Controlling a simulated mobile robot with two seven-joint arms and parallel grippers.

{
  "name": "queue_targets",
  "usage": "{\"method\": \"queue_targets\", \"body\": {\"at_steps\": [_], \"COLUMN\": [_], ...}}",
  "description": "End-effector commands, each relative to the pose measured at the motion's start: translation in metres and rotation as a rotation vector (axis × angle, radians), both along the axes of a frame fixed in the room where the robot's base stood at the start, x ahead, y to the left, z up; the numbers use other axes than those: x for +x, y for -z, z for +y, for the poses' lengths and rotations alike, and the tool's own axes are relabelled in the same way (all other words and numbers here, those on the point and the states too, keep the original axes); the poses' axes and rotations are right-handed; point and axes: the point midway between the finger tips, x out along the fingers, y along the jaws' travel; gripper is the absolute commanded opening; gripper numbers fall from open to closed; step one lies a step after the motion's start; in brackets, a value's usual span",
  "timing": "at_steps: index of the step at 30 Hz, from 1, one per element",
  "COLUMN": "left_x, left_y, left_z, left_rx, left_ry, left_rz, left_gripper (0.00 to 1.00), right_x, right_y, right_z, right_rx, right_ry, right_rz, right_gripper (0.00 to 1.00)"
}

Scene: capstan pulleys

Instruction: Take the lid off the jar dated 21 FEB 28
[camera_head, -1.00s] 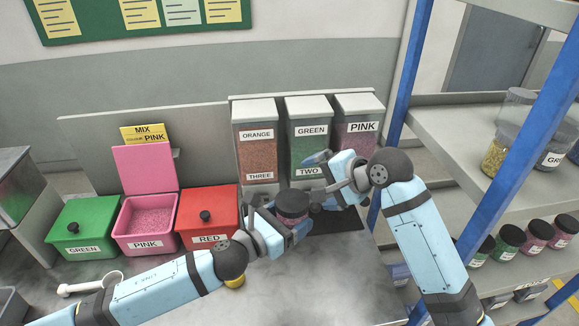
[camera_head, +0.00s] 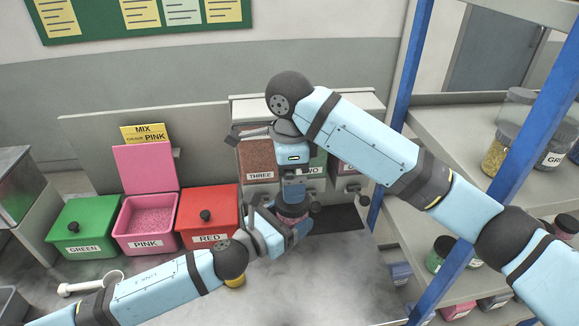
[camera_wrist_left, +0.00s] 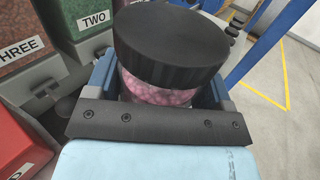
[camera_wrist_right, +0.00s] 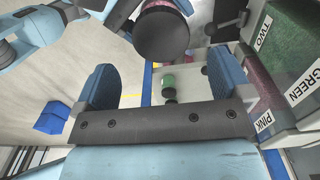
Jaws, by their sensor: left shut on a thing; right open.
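My left gripper (camera_head: 287,226) is shut on a jar (camera_wrist_left: 158,92) with pink beads inside and a wide black lid (camera_wrist_left: 170,42). The lid is on the jar in the left wrist view. No date shows on the side of the jar in view. My right gripper (camera_head: 292,190) points down above the held jar in the head view and hides most of its top. In the right wrist view my right gripper (camera_wrist_right: 158,65) is open, with nothing between its fingers. The black lid (camera_wrist_right: 161,36) shows near the top of that view, beyond the fingertips.
Behind the jar stand labelled dispensers, one marked THREE (camera_head: 258,160). A red box (camera_head: 207,215), a pink open bin (camera_head: 147,222) and a green box (camera_head: 84,228) stand to the left. A shelf rack with blue posts (camera_head: 412,75) and several jars is at the right.

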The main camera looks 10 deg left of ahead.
Motion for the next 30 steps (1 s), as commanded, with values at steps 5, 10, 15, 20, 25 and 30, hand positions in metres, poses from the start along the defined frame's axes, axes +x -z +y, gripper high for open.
{"method": "queue_targets", "body": {"at_steps": [5,10,15,20,25,30], "left_x": [0.000,0.000,0.000,0.000,0.000,0.000], "left_y": [-0.001,-0.001,-0.001,-0.001,-0.001,-0.001], "left_z": [0.000,0.000,0.000,0.000,0.000,0.000], "left_rx": [-0.001,-0.001,-0.001,-0.001,-0.001,-0.001], "left_ry": [0.000,0.000,0.000,0.000,0.000,0.000], "left_rz": [-0.001,-0.001,-0.001,-0.001,-0.001,-0.001], "left_gripper": [0.09,0.09,0.09,0.09,0.09,0.09], "right_x": [0.000,0.000,0.000,0.000,0.000,0.000], "right_y": [0.030,0.051,0.062,0.063,0.063,0.063], "right_z": [-0.001,-0.001,0.000,0.000,0.000,0.000], "right_rx": [-0.001,0.002,0.003,0.003,0.003,0.003], "right_ry": [0.000,-0.001,-0.002,-0.002,-0.002,-0.002], "right_rz": [0.003,0.002,0.001,0.001,0.001,0.001], "right_gripper": [0.97,0.97,0.97,0.97,0.83,0.47]}}
